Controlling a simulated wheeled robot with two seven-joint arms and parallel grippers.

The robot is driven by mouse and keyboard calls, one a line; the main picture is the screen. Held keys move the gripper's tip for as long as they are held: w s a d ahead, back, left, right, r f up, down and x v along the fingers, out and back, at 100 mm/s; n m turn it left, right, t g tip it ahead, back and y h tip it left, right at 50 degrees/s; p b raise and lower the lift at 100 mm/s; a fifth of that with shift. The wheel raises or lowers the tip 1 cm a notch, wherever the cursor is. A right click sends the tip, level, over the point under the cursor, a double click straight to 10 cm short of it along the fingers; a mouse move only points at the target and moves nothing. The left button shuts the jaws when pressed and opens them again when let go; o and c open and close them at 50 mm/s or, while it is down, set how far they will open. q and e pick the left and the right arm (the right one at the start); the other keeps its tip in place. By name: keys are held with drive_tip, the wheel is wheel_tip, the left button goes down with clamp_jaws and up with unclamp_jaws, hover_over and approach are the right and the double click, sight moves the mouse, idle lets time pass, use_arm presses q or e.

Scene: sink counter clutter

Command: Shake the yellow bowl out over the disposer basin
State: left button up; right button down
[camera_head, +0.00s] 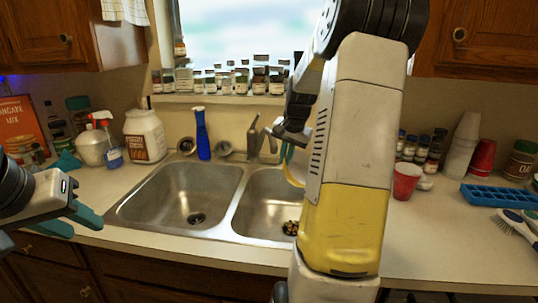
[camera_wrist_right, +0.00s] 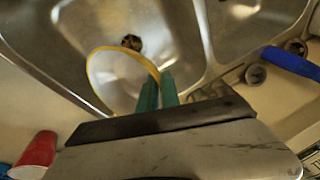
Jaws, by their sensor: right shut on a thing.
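The yellow bowl (camera_wrist_right: 118,82) is in my right gripper (camera_wrist_right: 160,88), whose teal fingers are shut on its rim. In the right wrist view its yellow rim and pale inside show, and I see no contents in it. In the head view only a sliver of the bowl (camera_head: 292,181) shows; my right arm hides the rest. It is held above the right basin (camera_head: 257,208), whose drain (camera_head: 291,228) has dark and coloured bits in it. My left gripper (camera_head: 86,227) is open and empty at the counter's front left.
The left basin (camera_head: 185,192) is empty. The faucet (camera_head: 254,138) stands behind the basins, close to my right gripper. A red cup (camera_head: 406,181) and a blue tray (camera_head: 498,195) are on the right counter.

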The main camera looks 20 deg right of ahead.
drive_tip(key=shift+w+a+f+g+h, duration=0.3)
drive_tip(key=shift+w+f+g, duration=0.15)
drive_tip(key=shift+g, duration=0.05)
drive_tip(key=shift+w+a+r+n+g+h, duration=0.1)
drive_tip(key=shift+w+a+r+g+h, duration=0.1)
drive_tip(key=shift+w+r+g+h, duration=0.55)
drive_tip(key=shift+a+r+n+g+h, duration=0.15)
drive_tip(key=shift+g+h, duration=0.25)
drive_tip(key=shift+g, duration=0.7)
drive_tip(key=shift+w+a+r+n+g+h, duration=0.1)
drive_tip(key=shift+w+a+r+g+h, duration=0.15)
drive_tip(key=shift+w+r+g+h, duration=0.5)
drive_tip(key=shift+s+f, duration=0.4)
